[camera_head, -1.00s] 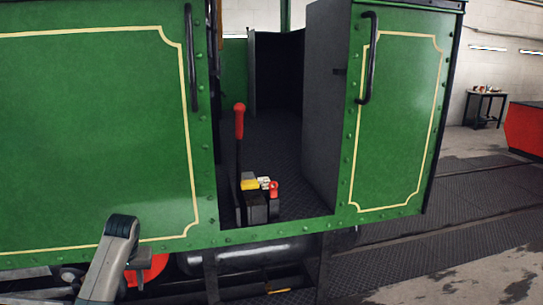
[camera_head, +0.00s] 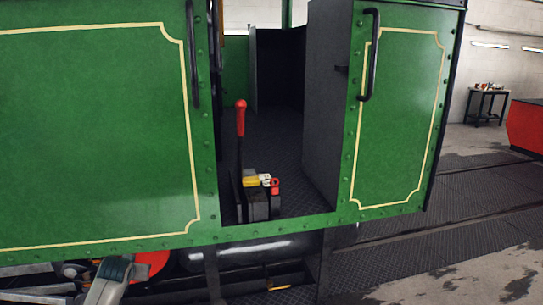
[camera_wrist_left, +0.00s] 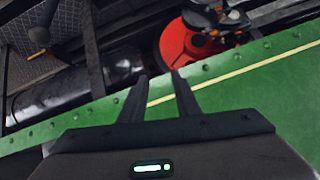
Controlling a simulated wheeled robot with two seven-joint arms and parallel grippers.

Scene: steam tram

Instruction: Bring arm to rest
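My left arm (camera_head: 106,287) shows at the bottom left of the head view, low in front of the tram's green side panel (camera_head: 90,130). My left gripper (camera_wrist_left: 159,76) is in the left wrist view, its two dark fingers apart with nothing between them. Behind the fingers are the green panel (camera_wrist_left: 230,85) with its yellow line and a red wheel (camera_wrist_left: 178,45). I cannot tell how close the fingers are to the panel. My right gripper is not in view.
The cab doorway holds a red-handled lever (camera_head: 240,118) on a dark block with a yellow part (camera_head: 250,182). A dark cylinder (camera_head: 255,252) lies under the body. A workbench (camera_head: 486,97) and red box (camera_head: 527,127) stand at right; the floor there is clear.

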